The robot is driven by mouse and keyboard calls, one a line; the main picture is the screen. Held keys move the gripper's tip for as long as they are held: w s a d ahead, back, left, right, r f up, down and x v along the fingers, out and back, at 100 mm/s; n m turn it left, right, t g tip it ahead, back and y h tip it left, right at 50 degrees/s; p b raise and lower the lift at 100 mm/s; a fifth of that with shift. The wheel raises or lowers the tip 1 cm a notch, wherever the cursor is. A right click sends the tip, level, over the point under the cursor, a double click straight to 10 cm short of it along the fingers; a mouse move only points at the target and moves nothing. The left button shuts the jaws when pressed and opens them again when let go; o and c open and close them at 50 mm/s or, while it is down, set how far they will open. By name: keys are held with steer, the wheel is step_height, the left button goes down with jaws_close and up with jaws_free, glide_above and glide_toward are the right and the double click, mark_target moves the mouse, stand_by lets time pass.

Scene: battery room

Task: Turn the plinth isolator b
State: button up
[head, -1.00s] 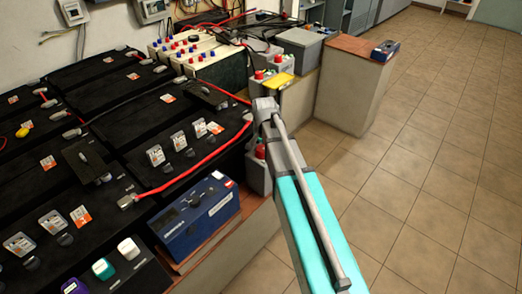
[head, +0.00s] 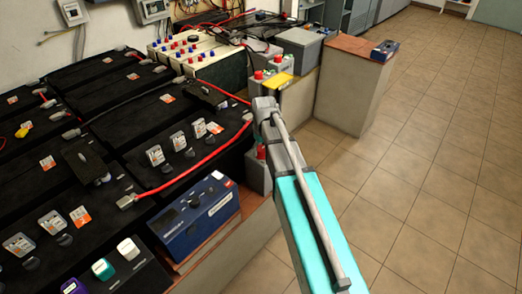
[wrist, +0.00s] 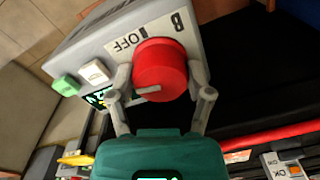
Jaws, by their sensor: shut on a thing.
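The isolator is a grey box (wrist: 95,50) marked B and OFF, with a round red knob (wrist: 160,62) on its face, large in the wrist view. The lettering appears upside down. A pale mark on the knob points left in the picture, below the OFF label. My gripper (wrist: 160,76) is shut on the red knob, one finger on each side. In the head view my arm hides the gripper. A grey box with a red knob (head: 261,152) shows partly behind my arm there; I cannot tell whether it is the same one.
A green button (wrist: 66,86) and a white one (wrist: 95,71) sit beside the knob. Black batteries with red cables fill the left. A blue instrument (head: 193,215) stands on the near ledge. The tiled floor (head: 430,150) on the right is clear.

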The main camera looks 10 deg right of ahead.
steer(key=shift+s+n, duration=0.1)
steer(key=shift+n, duration=1)
steer(key=o, duration=1.1)
steer(key=shift+o, duration=0.2)
steer(key=s+m, duration=0.5)
steer(key=s, duration=1.1)
step_height(320, 180, up, 21)
steer(key=p, duration=2.1)
steer(key=shift+w+a+r, duration=0.15)
steer(key=shift+a+r, duration=0.05)
steer(key=shift+a, duration=0.05)
